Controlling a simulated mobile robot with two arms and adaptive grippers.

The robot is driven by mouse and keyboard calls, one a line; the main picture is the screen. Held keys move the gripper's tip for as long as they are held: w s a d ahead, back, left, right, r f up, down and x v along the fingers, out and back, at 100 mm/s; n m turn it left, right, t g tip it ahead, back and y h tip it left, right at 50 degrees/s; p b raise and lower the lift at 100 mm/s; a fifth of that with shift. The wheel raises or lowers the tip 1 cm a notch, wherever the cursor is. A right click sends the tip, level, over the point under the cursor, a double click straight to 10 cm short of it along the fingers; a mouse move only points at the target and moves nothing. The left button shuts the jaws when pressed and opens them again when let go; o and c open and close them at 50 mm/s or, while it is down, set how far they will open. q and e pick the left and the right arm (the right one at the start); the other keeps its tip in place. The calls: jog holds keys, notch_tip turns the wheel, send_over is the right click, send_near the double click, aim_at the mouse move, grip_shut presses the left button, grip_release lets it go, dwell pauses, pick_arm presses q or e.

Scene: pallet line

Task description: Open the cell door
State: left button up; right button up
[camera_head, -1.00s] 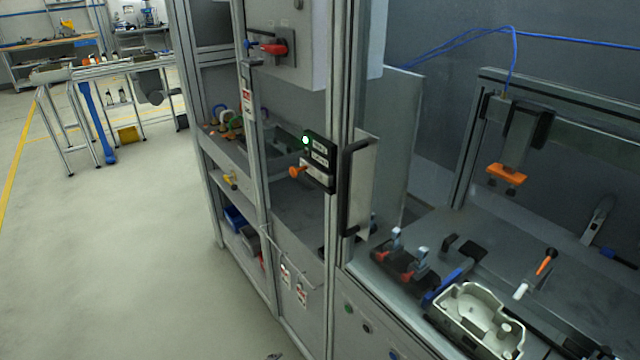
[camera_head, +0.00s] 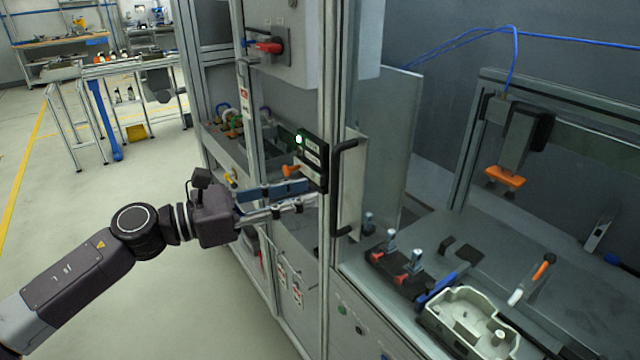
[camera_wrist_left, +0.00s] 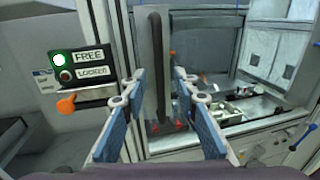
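The black upright door handle (camera_head: 338,190) is fixed to a light plate (camera_head: 354,187) beside the aluminium post. The latch box (camera_head: 313,160) is left of it, with a lit green lamp and an orange knob (camera_head: 290,170). In the left wrist view the lamp is beside the word FREE (camera_wrist_left: 88,55). My left gripper (camera_head: 312,193) points at the handle from the left, its tips just short of it in the head view. In the left wrist view its blue fingers are apart and the handle (camera_wrist_left: 156,70) appears between them, with no contact visible. My right gripper is out of view.
A worktop on the right carries red-tipped clamps (camera_head: 397,262), a pale metal housing (camera_head: 468,318) and an orange-handled tool (camera_head: 544,266). A grey cabinet with a red switch (camera_head: 268,47) stands above. The floor (camera_head: 120,215) at left is open.

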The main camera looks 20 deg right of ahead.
pick_arm(q)
jog(key=w+d+p, duration=0.1)
jog(key=d+p, duration=0.1)
jog(key=d, duration=0.5)
jog(key=shift+w+d+p, duration=0.15)
jog(key=shift+p, duration=0.25)
grip_shut()
